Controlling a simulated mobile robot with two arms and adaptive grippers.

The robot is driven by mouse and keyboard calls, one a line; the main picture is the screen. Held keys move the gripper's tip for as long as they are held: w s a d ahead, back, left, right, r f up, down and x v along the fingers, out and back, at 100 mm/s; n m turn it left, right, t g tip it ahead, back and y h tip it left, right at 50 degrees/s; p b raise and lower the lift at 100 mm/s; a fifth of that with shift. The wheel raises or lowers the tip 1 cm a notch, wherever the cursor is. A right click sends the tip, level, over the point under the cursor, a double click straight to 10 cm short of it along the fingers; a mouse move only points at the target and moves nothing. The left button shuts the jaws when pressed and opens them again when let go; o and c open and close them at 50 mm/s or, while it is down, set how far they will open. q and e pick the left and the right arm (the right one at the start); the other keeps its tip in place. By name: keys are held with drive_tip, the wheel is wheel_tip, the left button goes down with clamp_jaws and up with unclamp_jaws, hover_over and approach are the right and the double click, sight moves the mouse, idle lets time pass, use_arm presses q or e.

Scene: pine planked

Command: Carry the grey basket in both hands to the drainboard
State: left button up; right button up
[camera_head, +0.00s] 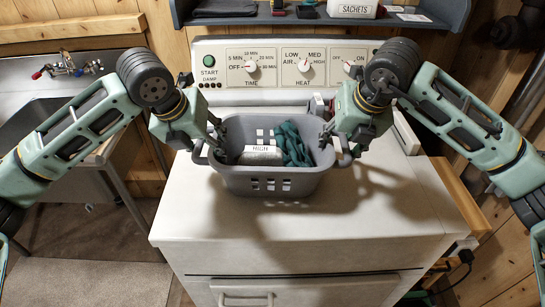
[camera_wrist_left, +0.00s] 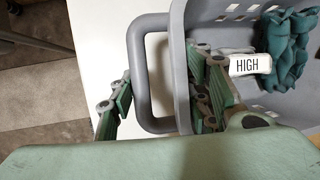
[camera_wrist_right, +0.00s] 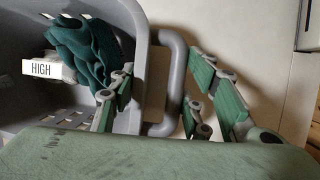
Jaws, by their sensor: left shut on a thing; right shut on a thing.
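A teal cloth (camera_head: 292,145) and a pale item labelled HIGH (camera_head: 261,155) lie inside. My left gripper (camera_head: 214,140) is shut on the basket's left handle, whose grey loop (camera_wrist_left: 139,58) passes between its fingers in the left wrist view. My right gripper (camera_head: 337,142) is shut on the right handle, also between its fingers in the right wrist view (camera_wrist_right: 176,75). A steel sink unit, with what looks like the drainboard (camera_head: 97,58), stands at the far left.
The dryer top (camera_head: 370,215) is clear in front and right of the basket. A control panel (camera_head: 290,62) rises behind, under a dark shelf (camera_head: 330,17) with a SACHETS box (camera_head: 352,8). A faucet (camera_head: 67,67) stands at the sink's back. Floor shows between sink and dryer.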

use_arm(q)
drive_tip(key=c, duration=0.4)
use_arm(e)
drive_tip(key=c, duration=0.4)
use_arm(q)
drive_tip(key=shift+o, duration=0.2)
drive_tip(key=shift+r, duration=0.15)
use_arm(e)
drive_tip(key=shift+r, duration=0.15)
